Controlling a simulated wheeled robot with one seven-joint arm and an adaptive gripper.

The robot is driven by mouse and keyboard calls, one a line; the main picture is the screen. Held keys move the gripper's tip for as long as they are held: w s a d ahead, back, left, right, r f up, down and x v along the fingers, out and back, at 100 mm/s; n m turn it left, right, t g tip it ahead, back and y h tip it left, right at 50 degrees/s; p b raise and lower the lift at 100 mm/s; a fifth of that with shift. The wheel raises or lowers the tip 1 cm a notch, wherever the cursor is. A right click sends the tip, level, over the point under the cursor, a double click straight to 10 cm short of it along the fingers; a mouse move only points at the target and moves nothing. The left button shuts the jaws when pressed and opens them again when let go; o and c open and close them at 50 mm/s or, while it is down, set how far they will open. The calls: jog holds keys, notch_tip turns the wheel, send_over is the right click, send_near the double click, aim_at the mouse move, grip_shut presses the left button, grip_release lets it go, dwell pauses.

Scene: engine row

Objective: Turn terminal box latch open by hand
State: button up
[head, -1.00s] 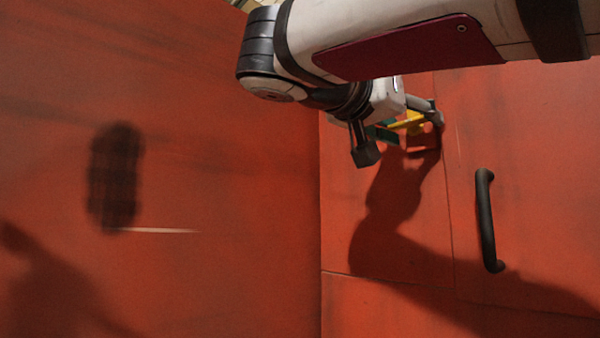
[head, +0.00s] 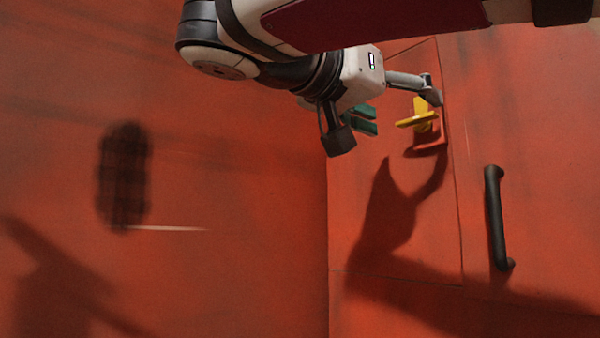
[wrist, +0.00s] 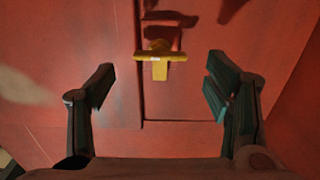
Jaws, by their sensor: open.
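The yellow latch (head: 418,119) is mounted on the red panel, left of the black handle in the head view. It has a flat crosspiece and a short upright part. In the wrist view the latch (wrist: 165,56) lies ahead, between the fingers and beyond their tips, its bar roughly level with a stub pointing down. My gripper (head: 398,112) is open and empty, apart from the latch. Its two fingers, with dark green pads, stand wide on either side in the wrist view (wrist: 160,88). One finger partly overlaps the panel beside the latch in the head view.
A black vertical handle (head: 496,218) stands out from the red panel at the right. A red wall (head: 230,200) on the left meets the panel at a corner. Shadows of my arm fall on both. The space below the gripper looks clear.

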jog(key=v, duration=0.6)
jog(key=shift+s, duration=0.1)
dwell(0.5)
